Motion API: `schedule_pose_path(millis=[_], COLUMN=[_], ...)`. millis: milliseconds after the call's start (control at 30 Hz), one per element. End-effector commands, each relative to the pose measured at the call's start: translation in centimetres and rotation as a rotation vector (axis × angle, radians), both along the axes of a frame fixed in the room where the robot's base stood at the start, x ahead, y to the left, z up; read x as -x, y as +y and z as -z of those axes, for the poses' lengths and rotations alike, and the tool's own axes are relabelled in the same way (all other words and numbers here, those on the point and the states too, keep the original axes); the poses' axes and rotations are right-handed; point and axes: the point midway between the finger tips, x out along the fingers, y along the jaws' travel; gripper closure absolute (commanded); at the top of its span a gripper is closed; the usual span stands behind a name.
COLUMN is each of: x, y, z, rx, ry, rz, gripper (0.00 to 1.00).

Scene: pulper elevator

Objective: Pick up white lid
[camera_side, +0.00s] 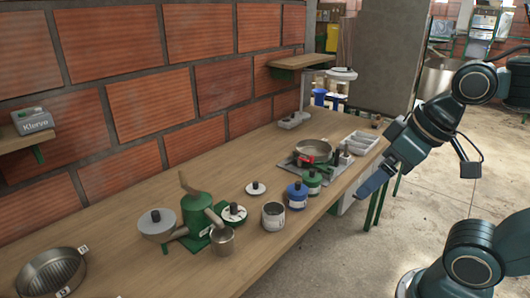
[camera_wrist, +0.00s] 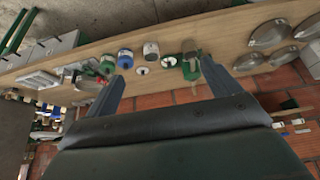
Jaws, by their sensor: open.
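The white lid (camera_side: 256,189) is a small flat disc with a dark knob, lying on the wooden table in the side view, behind the metal can and the blue-lidded jar. It also shows in the wrist view (camera_wrist: 141,71), between the two fingers and far beyond them. My gripper (camera_side: 366,188) is off the table's front edge at the right in the side view, well apart from the lid. In the wrist view my gripper (camera_wrist: 165,75) has its two fingers spread, with nothing held between them.
A metal can (camera_side: 273,217), a blue-lidded jar (camera_side: 297,197) and a green-lidded jar (camera_side: 312,181) stand near the lid. A green pulper (camera_side: 196,215) stands to its left. A pan (camera_side: 313,149) is on the stove behind. A brick wall (camera_side: 150,100) borders the table.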

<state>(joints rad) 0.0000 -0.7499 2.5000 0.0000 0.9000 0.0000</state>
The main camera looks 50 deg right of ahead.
Motion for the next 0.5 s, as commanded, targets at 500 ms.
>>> schedule_pose_path(millis=[500], x=[-3.1], y=[-0.2], z=[-1.3], rx=[0.013], ry=[0.016], rz=[-0.028], gripper=[0.11])
